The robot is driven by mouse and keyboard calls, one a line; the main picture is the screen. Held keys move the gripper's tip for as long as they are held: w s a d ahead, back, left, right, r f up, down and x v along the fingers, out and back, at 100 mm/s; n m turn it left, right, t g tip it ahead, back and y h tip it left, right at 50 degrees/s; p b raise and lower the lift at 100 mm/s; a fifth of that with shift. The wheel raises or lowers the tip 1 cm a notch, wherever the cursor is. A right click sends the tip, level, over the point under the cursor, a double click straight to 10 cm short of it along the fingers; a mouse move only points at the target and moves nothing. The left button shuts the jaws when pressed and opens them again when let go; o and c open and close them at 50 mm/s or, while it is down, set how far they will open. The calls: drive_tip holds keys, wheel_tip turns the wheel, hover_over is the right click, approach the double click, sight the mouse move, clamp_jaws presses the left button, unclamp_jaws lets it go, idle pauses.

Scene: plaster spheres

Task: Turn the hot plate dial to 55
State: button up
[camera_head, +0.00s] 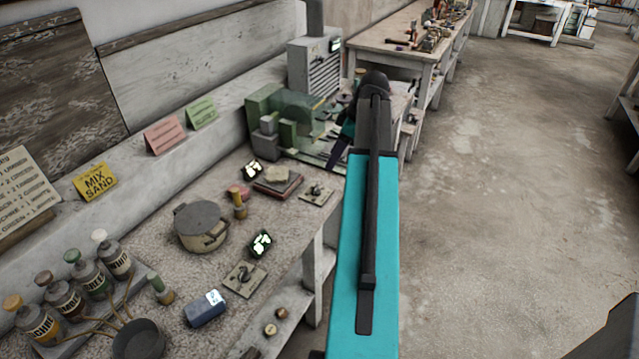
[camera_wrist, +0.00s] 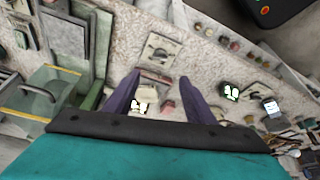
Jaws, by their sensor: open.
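A small square plate with a dark dial (camera_head: 318,193) lies on the bench near its front edge, beside a low flat block (camera_head: 278,182) and a lit display (camera_head: 252,170). The same dial plate shows in the wrist view (camera_wrist: 160,48), ahead of the fingertips. A second dial plate (camera_head: 244,278) lies nearer, beside another display (camera_head: 261,243). I cannot read either dial's setting or tell which belongs to the hot plate. My gripper (camera_wrist: 160,78) is open and empty, with the block between and below its purple fingers. In the head view my arm hides much of it.
A green machine (camera_head: 290,115) stands behind the dials, close to my gripper. A round lidded pot (camera_head: 201,228), several bottles (camera_head: 88,275) and a blue box (camera_head: 205,309) stand on the bench. The floor (camera_head: 500,200) at right is clear.

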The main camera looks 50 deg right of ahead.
sight(317, 188)
drive_tip(key=shift+f, duration=0.15)
drive_tip(key=shift+p+x, duration=1.85)
drive_tip(key=shift+x, duration=4.85)
drive_tip(key=shift+s+d, duration=0.1)
drive_tip(key=c, duration=1)
drive_tip(key=shift+c, duration=0.2)
